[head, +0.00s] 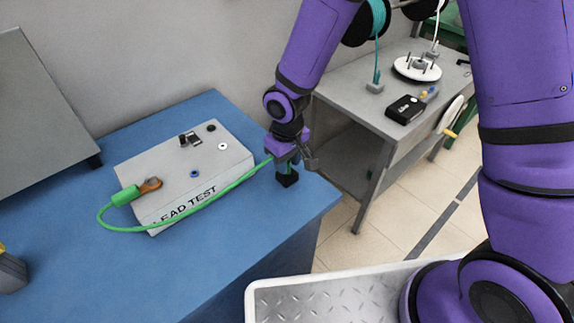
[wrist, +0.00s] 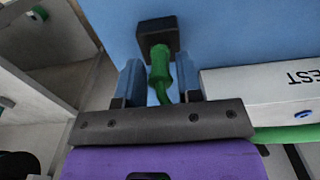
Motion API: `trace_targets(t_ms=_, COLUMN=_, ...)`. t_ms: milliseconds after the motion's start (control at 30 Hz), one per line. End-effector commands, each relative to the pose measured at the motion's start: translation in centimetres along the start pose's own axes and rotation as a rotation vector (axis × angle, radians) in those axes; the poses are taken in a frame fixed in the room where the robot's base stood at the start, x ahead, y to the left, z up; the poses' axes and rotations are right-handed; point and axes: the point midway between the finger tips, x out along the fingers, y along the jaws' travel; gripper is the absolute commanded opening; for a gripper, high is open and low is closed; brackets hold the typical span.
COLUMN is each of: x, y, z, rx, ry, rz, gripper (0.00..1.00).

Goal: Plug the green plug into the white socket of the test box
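The grey test box (head: 165,172), marked LEAD TEST, lies on the blue table. Its white socket (head: 222,146) is on the top face, toward the right end, and looks empty. The green plug (wrist: 160,70) stands with its end at a black block (wrist: 157,35) near the table's right edge. The block also shows in the head view (head: 287,180). My gripper (wrist: 158,68) points down over the plug, blue fingers on either side with narrow gaps visible. In the head view my gripper (head: 287,163) hides most of the plug.
A green lead (head: 215,193) runs along the box's front to a green-handled clip (head: 125,195) at the box's left end. A black socket (head: 211,128), blue socket (head: 194,173) and black switch (head: 190,138) are also on the box. A grey bench (head: 345,100) stands at the right.

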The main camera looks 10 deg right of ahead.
Motion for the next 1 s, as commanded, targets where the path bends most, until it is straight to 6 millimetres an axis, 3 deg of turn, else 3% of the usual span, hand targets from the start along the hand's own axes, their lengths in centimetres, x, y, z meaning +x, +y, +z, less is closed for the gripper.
trace_targets(t_ms=33, x=-0.01, y=-0.01, z=0.00, rx=0.000, ry=0.000, rz=0.000, gripper=0.21)
trace_targets(t_ms=100, x=-0.02, y=-0.01, z=0.00, rx=0.000, ry=0.000, rz=0.000, gripper=0.05)
trace_targets(t_ms=133, x=-0.02, y=-0.01, z=-0.01, rx=0.000, ry=0.000, rz=0.000, gripper=0.02)
trace_targets(t_ms=233, x=-0.02, y=-0.01, z=-0.01, rx=0.000, ry=0.000, rz=0.000, gripper=0.02)
trace_targets(t_ms=267, x=-0.02, y=-0.01, z=-0.01, rx=0.000, ry=0.000, rz=0.000, gripper=0.18)
trace_targets(t_ms=333, x=-0.02, y=-0.01, z=-0.01, rx=0.000, ry=0.000, rz=0.000, gripper=0.02)
trace_targets(t_ms=367, x=-0.02, y=-0.01, z=-0.01, rx=0.000, ry=0.000, rz=0.000, gripper=0.00)
trace_targets(t_ms=1000, x=-0.97, y=-0.02, z=-0.03, rx=0.001, ry=0.000, rz=0.000, gripper=0.00)
